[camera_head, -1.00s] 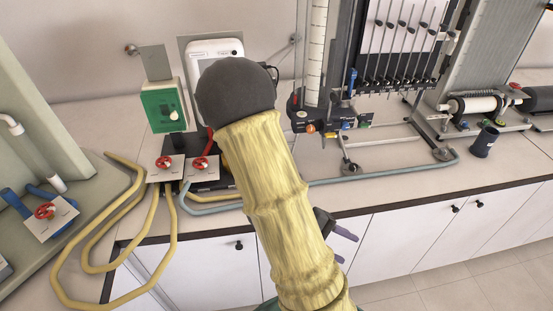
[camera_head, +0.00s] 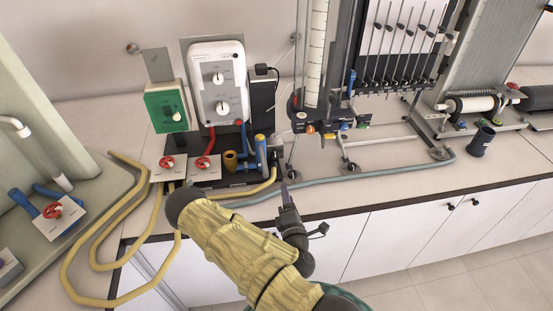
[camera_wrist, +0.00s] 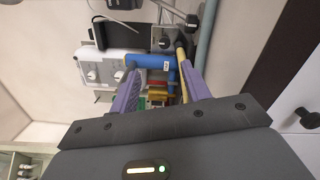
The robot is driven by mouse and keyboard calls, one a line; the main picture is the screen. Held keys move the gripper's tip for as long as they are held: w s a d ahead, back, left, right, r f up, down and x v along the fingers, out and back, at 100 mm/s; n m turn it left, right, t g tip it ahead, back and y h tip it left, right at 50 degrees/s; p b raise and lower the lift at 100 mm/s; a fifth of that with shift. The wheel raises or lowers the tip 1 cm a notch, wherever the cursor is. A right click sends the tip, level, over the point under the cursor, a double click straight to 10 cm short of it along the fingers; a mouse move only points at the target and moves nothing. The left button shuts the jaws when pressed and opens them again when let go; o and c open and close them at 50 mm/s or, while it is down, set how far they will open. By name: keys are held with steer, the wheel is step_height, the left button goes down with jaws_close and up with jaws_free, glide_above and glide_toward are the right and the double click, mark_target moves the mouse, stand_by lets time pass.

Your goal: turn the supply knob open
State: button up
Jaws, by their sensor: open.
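Several red knobs sit on white plates: one on the left (camera_head: 167,163), one beside it (camera_head: 201,163), and one on the bench at far left (camera_head: 52,211). I cannot tell which one is the supply knob. My gripper (camera_head: 285,192) is in front of the counter edge, right of the two middle knobs and apart from them. In the wrist view its purple fingers (camera_wrist: 163,76) are spread and empty. Beyond them show a blue pipe (camera_wrist: 148,62) and a grey block with a round knob (camera_wrist: 165,40).
A white unit with two dials (camera_head: 219,85) and a green box (camera_head: 166,108) stand behind the knobs. Yellow hoses (camera_head: 75,240) and a grey hose (camera_head: 370,176) lie on the counter. A manometer board (camera_head: 400,40) and a dark cup (camera_head: 482,142) stand right.

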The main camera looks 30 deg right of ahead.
mark_target(276, 157)
steer(key=shift+a+f+y, duration=0.3)
steer(key=shift+a+f, duration=0.05)
steer(key=shift+w+d, duration=0.1)
steer(key=shift+w+d, duration=0.15)
steer(key=shift+w, duration=0.25)
steer(key=p+x, duration=0.4)
steer(key=x, duration=1.2)
steer(key=shift+w, duration=0.15)
steer(key=c, duration=1)
